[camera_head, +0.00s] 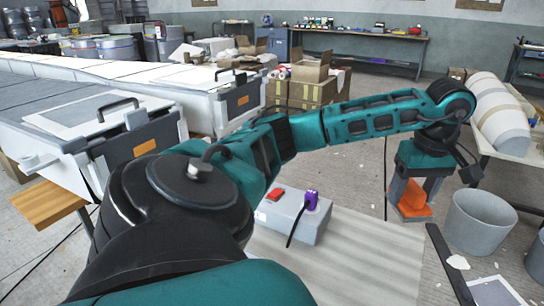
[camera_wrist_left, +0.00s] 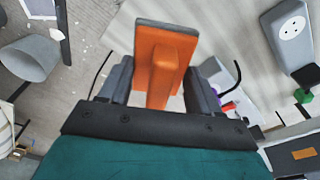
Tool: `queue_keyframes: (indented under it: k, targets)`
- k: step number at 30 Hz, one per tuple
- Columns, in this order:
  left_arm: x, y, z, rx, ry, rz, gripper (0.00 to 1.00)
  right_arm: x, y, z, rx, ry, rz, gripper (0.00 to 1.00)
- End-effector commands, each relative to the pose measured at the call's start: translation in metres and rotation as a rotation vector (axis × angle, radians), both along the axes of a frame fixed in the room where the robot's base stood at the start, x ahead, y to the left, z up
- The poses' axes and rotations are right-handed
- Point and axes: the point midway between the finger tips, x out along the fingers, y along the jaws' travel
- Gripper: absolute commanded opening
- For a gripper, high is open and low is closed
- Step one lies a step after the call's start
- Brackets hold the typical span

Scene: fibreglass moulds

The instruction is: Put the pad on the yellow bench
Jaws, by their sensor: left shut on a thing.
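My left gripper (camera_head: 412,205) hangs fingers-down at the right in the head view. It is shut on the pad (camera_head: 414,192), an orange block with a grey edge. In the left wrist view the pad (camera_wrist_left: 165,45) shows its raised orange grip between the fingers of my left gripper (camera_wrist_left: 160,85). The pad is held above the floor, apart from any bench. No bench is clearly yellow; a pale cream-topped table (camera_head: 520,150) stands at the right edge and an orange-brown wooden top (camera_head: 45,203) at the left. My right gripper is not seen.
A grey bucket (camera_head: 478,222) stands just right of the pad. A large pale drum (camera_head: 500,115) lies on the cream table. A grey box (camera_head: 293,215) with a purple plug sits below my arm. White moulds (camera_head: 85,120) fill the left. Cardboard boxes (camera_head: 305,85) stand behind.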

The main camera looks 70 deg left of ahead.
Motion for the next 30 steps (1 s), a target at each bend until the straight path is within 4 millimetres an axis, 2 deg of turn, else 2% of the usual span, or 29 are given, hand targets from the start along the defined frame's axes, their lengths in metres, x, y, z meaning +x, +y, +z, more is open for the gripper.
queue_keyframes:
  k: [1, 6, 11, 14, 17, 27, 30]
  targets:
    - [0.0, 0.007, 0.0, -0.001, -0.006, 0.06, 0.35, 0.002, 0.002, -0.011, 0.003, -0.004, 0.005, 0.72]
    - [-0.004, 0.022, 0.016, 0.0, -0.002, 0.189, 0.35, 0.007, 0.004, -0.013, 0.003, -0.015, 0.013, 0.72]
    - [-0.005, 0.025, 0.021, 0.001, 0.0, 0.219, 0.35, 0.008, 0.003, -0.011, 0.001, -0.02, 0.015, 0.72]
    - [-0.005, 0.024, 0.015, 0.0, 0.002, 0.218, 0.35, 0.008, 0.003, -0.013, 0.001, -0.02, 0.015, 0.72]
    - [-0.005, 0.024, -0.004, 0.001, 0.005, 0.216, 0.35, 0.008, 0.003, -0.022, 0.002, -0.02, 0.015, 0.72]
    - [-0.006, 0.024, -0.094, 0.002, 0.005, 0.214, 0.35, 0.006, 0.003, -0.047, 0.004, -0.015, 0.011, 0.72]
    - [-0.006, 0.024, -0.116, 0.001, 0.005, 0.214, 0.35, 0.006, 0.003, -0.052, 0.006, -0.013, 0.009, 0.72]
